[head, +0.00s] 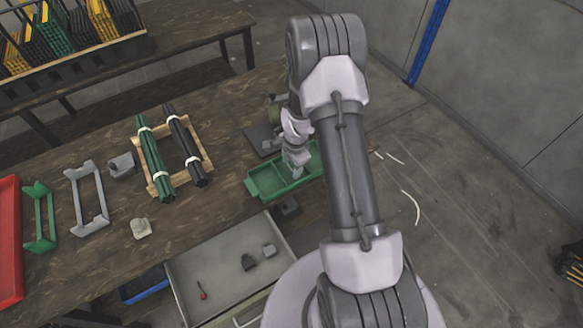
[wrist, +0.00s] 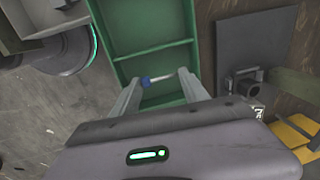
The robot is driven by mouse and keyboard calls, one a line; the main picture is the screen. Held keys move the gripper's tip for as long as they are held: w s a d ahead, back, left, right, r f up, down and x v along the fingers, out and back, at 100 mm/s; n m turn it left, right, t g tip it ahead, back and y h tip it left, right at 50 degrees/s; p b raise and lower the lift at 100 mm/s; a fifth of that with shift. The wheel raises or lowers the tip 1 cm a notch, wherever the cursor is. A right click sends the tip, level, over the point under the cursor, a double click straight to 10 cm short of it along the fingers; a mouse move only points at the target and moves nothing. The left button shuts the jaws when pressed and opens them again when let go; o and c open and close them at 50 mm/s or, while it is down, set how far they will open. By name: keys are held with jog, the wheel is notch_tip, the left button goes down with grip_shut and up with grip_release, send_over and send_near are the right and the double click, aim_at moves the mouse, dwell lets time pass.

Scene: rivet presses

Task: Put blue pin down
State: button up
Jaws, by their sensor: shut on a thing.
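My gripper (wrist: 163,78) is shut on the blue pin (wrist: 148,81), a small light shaft with a blue end, held crosswise between the fingertips. In the wrist view the pin shows over the green tray (wrist: 122,24), which has divider walls across it. I cannot tell whether the pin touches the tray. In the head view the green tray (head: 262,186) lies at the table's right edge. My gripper (head: 297,168) is over its right part, and the pin cannot be made out there.
A dark press plate (wrist: 252,45) with a block on it is beside the tray. A wooden rack (head: 154,178) holds green and black rod bundles to the left. An open grey drawer (head: 215,280) sticks out in front. Grey and green brackets stand farther left.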

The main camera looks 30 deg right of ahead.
jog(key=shift+f, duration=0.6)
jog(key=o, duration=1)
jog(key=shift+o, duration=0.2)
